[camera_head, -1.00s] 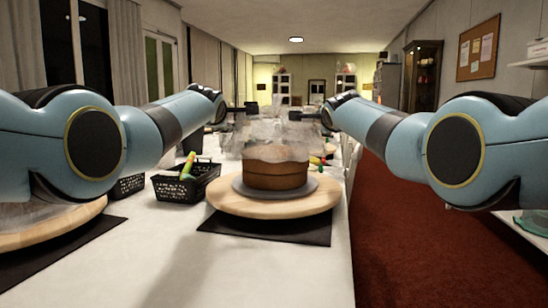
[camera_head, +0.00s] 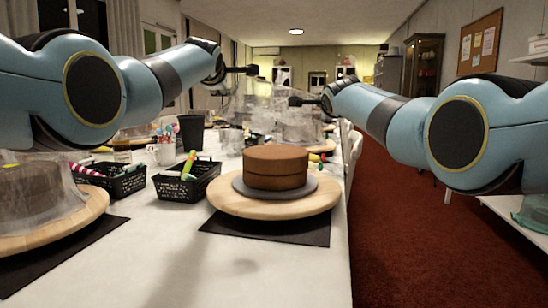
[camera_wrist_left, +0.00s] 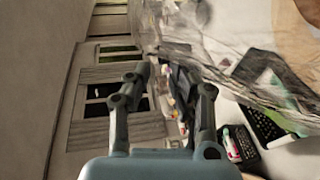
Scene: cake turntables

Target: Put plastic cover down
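A clear, crinkled plastic cover (camera_head: 262,98) is raised in the air between my two grippers, above and behind a brown cake (camera_head: 276,167). The cake stands uncovered on a grey plate on a round wooden turntable (camera_head: 225,200). My left gripper (camera_head: 248,70) is at the cover's upper left side. In the left wrist view its fingers (camera_wrist_left: 165,76) are apart, with the cover (camera_wrist_left: 235,40) against or close beside one finger. My right gripper (camera_head: 300,101) is at the cover's right side, small and dark. Its fingers are too small to read.
Black baskets (camera_head: 187,182) with coloured tubes stand left of the turntable. Another covered cake sits on a wooden turntable (camera_head: 70,232) at the left. More covers and a dark cup (camera_head: 191,132) stand farther back. The table's right edge borders the red floor. The white front is clear.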

